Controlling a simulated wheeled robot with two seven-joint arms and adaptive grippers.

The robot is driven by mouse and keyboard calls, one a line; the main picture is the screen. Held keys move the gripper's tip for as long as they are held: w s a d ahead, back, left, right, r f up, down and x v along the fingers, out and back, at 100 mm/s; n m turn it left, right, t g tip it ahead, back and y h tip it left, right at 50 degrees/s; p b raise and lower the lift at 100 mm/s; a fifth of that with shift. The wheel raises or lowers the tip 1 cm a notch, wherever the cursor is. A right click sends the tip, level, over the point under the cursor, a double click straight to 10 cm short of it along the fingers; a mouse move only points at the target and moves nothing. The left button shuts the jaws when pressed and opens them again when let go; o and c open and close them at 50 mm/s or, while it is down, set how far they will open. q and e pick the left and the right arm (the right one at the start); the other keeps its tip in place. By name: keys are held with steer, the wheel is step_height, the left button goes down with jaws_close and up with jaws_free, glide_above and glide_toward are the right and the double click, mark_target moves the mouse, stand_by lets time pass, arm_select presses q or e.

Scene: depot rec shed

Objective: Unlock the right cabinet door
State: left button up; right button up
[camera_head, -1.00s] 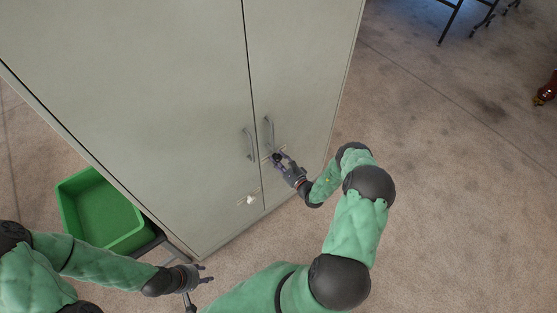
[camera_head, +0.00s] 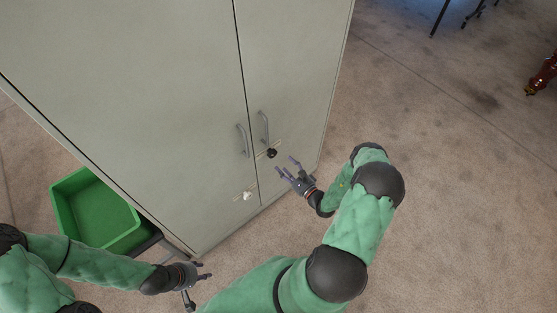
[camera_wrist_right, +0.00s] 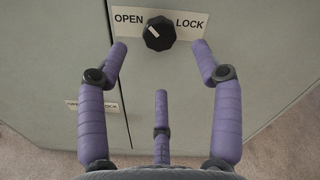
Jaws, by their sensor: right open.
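The right cabinet door (camera_head: 300,70) is closed, with a grey handle (camera_head: 265,127) near the seam. Below the handle is its black round knob (camera_head: 272,153). In the right wrist view the knob (camera_wrist_right: 159,33) sits on a plate (camera_wrist_right: 188,22) reading OPEN on the left and LOCK on the right. The knob's white mark points up and left, to the OPEN side. My right gripper (camera_head: 288,170) is open and empty, apart from the knob; its purple fingers (camera_wrist_right: 161,75) point toward it. My left gripper (camera_head: 204,277) is open and empty, low beside the cabinet.
A green bin (camera_head: 95,210) stands left of the cabinet. A red object (camera_head: 543,75) lies far right. The carpet (camera_head: 460,200) on the right is clear.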

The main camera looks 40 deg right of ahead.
steer(key=shift+s+d, duration=0.1)
steer(key=shift+s, duration=1.7)
